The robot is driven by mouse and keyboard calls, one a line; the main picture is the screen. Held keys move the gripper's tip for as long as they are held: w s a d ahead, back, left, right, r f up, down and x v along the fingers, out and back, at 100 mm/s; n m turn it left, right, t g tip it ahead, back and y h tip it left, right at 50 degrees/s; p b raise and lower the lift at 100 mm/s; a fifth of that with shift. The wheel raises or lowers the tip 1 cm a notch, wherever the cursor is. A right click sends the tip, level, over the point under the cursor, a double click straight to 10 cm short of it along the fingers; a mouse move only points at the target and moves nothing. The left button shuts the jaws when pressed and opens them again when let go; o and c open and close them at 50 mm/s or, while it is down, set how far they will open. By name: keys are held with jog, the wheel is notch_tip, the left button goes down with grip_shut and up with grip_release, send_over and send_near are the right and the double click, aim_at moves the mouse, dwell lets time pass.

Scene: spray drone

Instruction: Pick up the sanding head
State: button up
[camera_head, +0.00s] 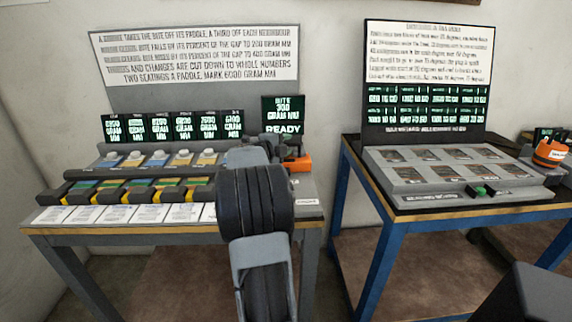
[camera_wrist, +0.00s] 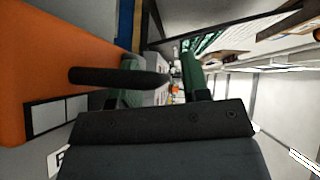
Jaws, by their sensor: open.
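An orange tool, perhaps the sanding head (camera_head: 298,163), sits at the right end of the left bench, partly behind my arm. In the wrist view a large orange body (camera_wrist: 45,60) fills the left side, close to my gripper (camera_wrist: 160,62). A dark rod (camera_wrist: 110,77) reaches from the orange body's side across the left green finger. My gripper's two green fingers are apart. I cannot tell whether the rod lies between them or touches them. In the head view my arm hides most of the gripper.
The left bench holds a rack of paddles (camera_head: 130,190), white cards (camera_head: 100,214) and green displays (camera_head: 185,127). A grey panel (camera_head: 440,170) stands on the blue-framed right bench (camera_head: 395,220). Another orange item (camera_head: 550,152) is at the far right. A gap separates the benches.

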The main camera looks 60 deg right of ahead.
jog(key=shift+c, duration=0.2)
grip_shut()
dwell(1.2)
